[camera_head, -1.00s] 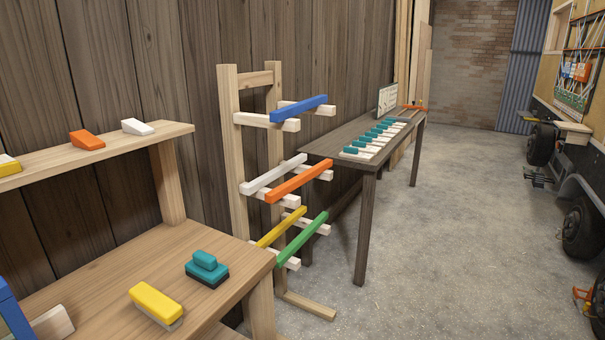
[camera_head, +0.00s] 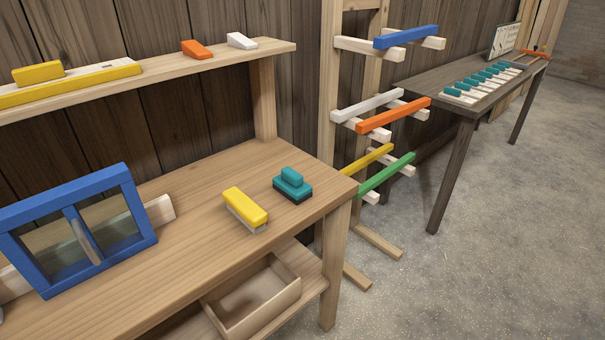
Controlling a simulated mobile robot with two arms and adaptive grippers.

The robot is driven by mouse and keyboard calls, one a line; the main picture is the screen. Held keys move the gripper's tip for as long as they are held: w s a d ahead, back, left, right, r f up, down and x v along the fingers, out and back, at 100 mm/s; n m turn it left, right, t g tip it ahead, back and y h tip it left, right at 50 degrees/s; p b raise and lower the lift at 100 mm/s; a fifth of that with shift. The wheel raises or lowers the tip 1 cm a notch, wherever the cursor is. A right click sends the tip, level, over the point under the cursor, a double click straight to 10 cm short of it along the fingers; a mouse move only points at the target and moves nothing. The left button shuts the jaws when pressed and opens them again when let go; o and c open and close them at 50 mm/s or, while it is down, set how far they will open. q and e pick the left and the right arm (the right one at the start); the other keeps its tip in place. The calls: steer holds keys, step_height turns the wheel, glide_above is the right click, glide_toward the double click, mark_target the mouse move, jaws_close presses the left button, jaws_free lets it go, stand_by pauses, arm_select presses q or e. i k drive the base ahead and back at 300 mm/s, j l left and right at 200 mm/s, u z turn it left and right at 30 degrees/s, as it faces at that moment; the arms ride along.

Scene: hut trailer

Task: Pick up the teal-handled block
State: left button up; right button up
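The teal-handled block (camera_head: 292,184) sits on the wooden workbench (camera_head: 190,205) near its right end. It has a teal handle on top of a teal body with a dark underside. A yellow block with a grey underside (camera_head: 245,207) lies just to its left on the bench, apart from it. Neither of my grippers shows in the head view.
A blue window frame (camera_head: 82,228) stands at the bench's left. A shelf (camera_head: 200,66) with orange, white and yellow pieces runs above the back. An open drawer (camera_head: 285,305) is below. A rack with coloured bars (camera_head: 328,100) and a dark table (camera_head: 468,112) stand right.

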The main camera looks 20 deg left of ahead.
mark_target(290, 183)
steer(key=z, duration=1.85)
steer(key=u, duration=2.5)
steer(key=l, duration=0.3)
steer(key=i+l, duration=0.15)
steer(key=i+l+u, duration=0.1)
steer(key=l+u, duration=0.4)
steer(key=l, duration=0.25)
steer(key=l+u, duration=0.45)
steer(key=l, duration=0.25)
